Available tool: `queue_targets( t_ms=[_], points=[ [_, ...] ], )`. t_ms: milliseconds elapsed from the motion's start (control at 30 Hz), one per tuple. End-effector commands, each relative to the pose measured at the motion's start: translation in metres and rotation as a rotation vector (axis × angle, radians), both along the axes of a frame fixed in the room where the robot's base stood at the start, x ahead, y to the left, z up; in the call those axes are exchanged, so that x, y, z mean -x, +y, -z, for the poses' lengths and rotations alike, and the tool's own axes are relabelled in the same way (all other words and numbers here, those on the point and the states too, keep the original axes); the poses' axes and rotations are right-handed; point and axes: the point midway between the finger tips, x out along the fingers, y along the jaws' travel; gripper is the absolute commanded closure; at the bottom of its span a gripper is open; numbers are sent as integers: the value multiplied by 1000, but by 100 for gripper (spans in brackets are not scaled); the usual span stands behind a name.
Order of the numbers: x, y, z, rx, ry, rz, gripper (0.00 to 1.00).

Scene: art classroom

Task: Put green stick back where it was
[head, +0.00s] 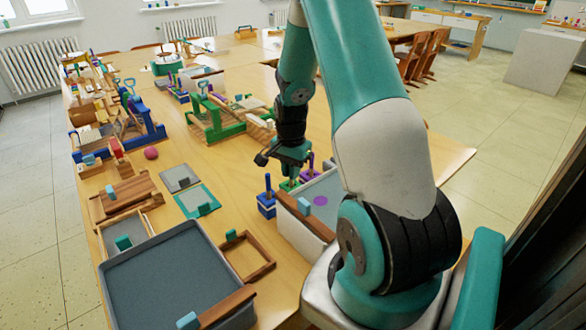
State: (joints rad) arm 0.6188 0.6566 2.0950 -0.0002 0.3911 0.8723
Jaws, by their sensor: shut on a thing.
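My gripper (290,172) points down over the front right part of the near table and is shut on the green stick, which the jaws mostly hide. A small green block (289,184) shows right under the jaws. I cannot tell whether the stick is inside this block or just above it. A blue block with an upright blue stick (267,186) stands just left of it. A purple stick (310,163) stands just to the right.
A white box (300,231) with a wooden edge and a purple dot stands close in front of the gripper. A grey tray (165,280) and wooden frame (246,262) lie front left. A green loom (215,122) and blue loom (130,125) stand behind. Bare tabletop (225,165) lies left of the blocks.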

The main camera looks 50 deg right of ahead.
Motion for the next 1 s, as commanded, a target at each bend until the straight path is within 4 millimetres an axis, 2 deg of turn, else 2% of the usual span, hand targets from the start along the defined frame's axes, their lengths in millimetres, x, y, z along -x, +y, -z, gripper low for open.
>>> queue_targets(
  t_ms=[267,300,400,633,767,867,1000],
  points=[
    [0,0,3,0,0,0,100],
    [0,0,2,1,-1,0,80],
    [0,0,2,1,-1,0,61],
    [0,0,2,1,-1,0,61],
    [-1,-1,-6,3,-3,0,61],
    [-1,-1,-22,5,-5,0,61],
    [-1,-1,-53,5,-6,0,61]
  ],
)
